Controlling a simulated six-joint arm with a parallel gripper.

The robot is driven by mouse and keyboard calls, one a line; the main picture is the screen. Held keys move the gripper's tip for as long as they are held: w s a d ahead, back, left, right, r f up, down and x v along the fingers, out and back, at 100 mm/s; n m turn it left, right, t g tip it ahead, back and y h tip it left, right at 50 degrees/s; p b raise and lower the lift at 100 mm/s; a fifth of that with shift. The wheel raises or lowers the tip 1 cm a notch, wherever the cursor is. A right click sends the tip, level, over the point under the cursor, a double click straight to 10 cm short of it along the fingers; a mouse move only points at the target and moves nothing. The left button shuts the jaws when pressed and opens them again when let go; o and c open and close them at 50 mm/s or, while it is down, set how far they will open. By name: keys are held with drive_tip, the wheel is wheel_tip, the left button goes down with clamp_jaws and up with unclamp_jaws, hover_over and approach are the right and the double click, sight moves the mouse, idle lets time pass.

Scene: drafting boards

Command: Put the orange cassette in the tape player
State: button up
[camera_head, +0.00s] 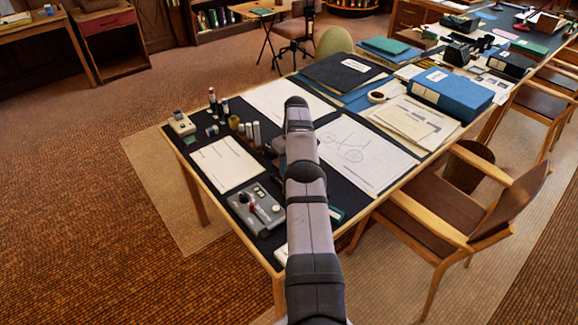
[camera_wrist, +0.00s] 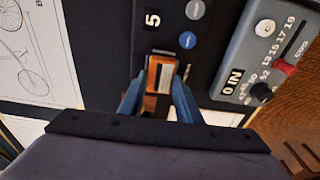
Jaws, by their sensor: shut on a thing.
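My gripper (camera_wrist: 158,82) is shut on the orange cassette (camera_wrist: 160,70) in the wrist view, with one blue finger on each side of it. The cassette has a pale label, and its near part is partly hidden between the fingers. In the head view my arm hides the gripper and the cassette. A grey box with red and black knobs (camera_head: 257,208) stands on the near left of the desk; it also shows in the wrist view (camera_wrist: 268,60). I cannot tell which thing is the tape player.
A white sheet (camera_head: 226,164) lies left of my arm, a bicycle drawing (camera_head: 362,155) right of it. Small bottles and cylinders stand behind the white sheet. A blue binder (camera_head: 452,93) and paper stacks fill the desk's right. A wooden chair (camera_head: 465,215) stands at the right edge.

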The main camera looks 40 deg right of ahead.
drive_tip(key=shift+f, duration=0.1)
drive_tip(key=o, duration=1.5)
drive_tip(key=shift+c, duration=0.2)
drive_tip(key=shift+r+p, duration=2.9)
drive_tip(key=shift+r, duration=0.6)
